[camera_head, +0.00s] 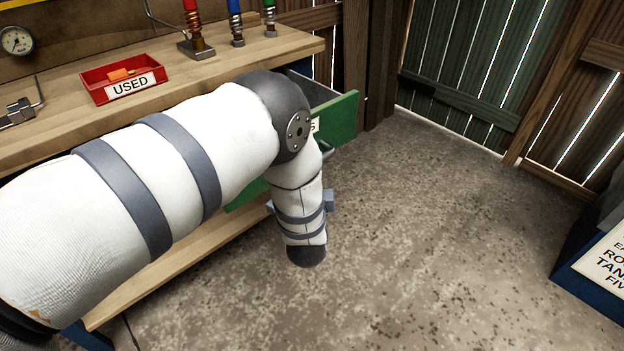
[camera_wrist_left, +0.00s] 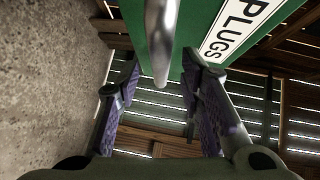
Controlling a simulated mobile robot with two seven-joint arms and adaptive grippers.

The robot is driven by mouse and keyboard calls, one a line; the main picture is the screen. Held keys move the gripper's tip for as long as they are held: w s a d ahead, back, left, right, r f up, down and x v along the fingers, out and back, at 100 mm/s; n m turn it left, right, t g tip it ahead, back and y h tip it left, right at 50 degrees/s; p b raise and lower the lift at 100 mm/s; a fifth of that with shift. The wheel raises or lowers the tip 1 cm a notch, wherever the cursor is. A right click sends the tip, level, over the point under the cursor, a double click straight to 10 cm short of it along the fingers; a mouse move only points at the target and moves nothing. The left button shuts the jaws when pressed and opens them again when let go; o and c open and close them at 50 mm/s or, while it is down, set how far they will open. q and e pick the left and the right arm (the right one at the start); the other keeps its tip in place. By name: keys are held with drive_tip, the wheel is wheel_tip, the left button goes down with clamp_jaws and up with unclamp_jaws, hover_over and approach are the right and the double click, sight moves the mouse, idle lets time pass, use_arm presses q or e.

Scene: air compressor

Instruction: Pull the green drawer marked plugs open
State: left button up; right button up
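The green drawer (camera_head: 342,118) stands pulled out from under the bench, with its grey inside partly showing behind the front. My left arm covers the middle of its front in the head view. In the left wrist view the green front (camera_wrist_left: 196,18) carries a white label (camera_wrist_left: 238,28) reading PLUGS. The drawer's metal handle (camera_wrist_left: 162,40) reaches down between the two fingers of my left gripper (camera_wrist_left: 161,76). The fingers are apart, with gaps visible on both sides of the handle. The head view hides these fingers behind my arm. My right gripper is not in view.
The wooden bench top (camera_head: 225,70) holds a red tray (camera_head: 97,95) marked USED and several coloured fittings. A lower shelf (camera_head: 180,262) runs beneath. A blue box (camera_head: 580,262) stands at the right. The concrete floor (camera_head: 430,220) between is clear.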

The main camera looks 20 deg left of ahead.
use_arm(q)
drive_tip(key=v, duration=0.9)
drive_tip(key=s+a+f+n+g+h+p, duration=0.1)
drive_tip(key=s+f+n+g+h, duration=0.2)
drive_tip(key=s+f, duration=0.4)
drive_tip(key=s+a+f+n+g+h+p, duration=0.15)
drive_tip(key=s+f+g, duration=0.3)
drive_tip(key=s, duration=0.45)
drive_tip(key=s+n+g+h, duration=0.1)
drive_tip(key=s+n+g, duration=0.7)
drive_tip(key=s, duration=1.9)
drive_tip(key=shift+d+r+g+h, duration=0.35)
drive_tip(key=shift+r+g, duration=0.05)
drive_tip(key=shift+g, duration=0.75)
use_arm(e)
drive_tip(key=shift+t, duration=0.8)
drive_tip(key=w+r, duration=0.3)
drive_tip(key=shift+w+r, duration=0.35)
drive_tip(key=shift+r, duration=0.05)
